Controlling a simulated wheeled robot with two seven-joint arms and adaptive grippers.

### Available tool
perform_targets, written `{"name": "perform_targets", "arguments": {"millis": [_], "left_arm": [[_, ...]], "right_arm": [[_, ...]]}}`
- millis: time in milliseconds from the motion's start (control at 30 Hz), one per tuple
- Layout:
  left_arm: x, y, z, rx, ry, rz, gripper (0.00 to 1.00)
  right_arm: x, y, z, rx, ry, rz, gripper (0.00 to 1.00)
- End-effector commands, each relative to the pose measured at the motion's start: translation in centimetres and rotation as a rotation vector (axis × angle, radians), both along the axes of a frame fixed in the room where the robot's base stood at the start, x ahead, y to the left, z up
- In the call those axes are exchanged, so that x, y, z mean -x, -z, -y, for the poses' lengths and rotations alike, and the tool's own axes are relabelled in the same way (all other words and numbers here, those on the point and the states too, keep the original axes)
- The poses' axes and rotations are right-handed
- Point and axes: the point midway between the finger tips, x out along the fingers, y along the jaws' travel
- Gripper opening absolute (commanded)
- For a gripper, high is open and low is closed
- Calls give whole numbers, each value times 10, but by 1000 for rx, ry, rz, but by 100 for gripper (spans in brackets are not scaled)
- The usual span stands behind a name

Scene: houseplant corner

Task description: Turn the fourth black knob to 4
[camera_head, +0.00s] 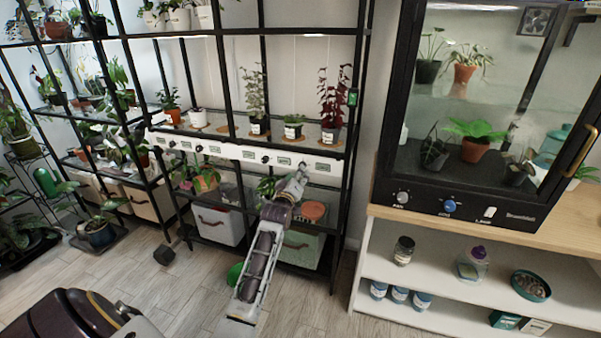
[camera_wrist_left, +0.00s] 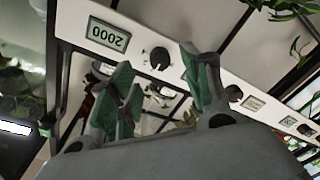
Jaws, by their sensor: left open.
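A white control panel (camera_head: 226,151) runs along the shelf edge with several black knobs and small displays. In the left wrist view a black knob (camera_wrist_left: 160,58) sits beside a display reading 2000 (camera_wrist_left: 108,36), which appears upside down. My left gripper (camera_head: 302,170) is at the right part of the panel in the head view. In the left wrist view the open fingers of my left gripper (camera_wrist_left: 158,68) lie either side of that knob; I cannot tell whether they touch it. Another black knob (camera_wrist_left: 233,93) is further right. The knob's scale and setting are too small to read. My right gripper is not in view.
Potted plants (camera_head: 257,126) stand on the shelf above the panel. Black shelf posts (camera_head: 349,130) rise at the right of the panel. Bins (camera_head: 218,226) stand below. A glass cabinet (camera_head: 400,175) with its own knobs is at right.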

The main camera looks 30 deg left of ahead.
Motion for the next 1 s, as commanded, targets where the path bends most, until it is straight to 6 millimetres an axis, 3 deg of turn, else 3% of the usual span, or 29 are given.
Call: {"name": "perform_targets", "arguments": {"millis": [500, 1000], "left_arm": [[-39, 0, -12, 0, 1, 1, 48], [-45, 0, -14, 0, 0, 0, 48]], "right_arm": [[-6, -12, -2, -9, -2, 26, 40], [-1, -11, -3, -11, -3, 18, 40]]}}
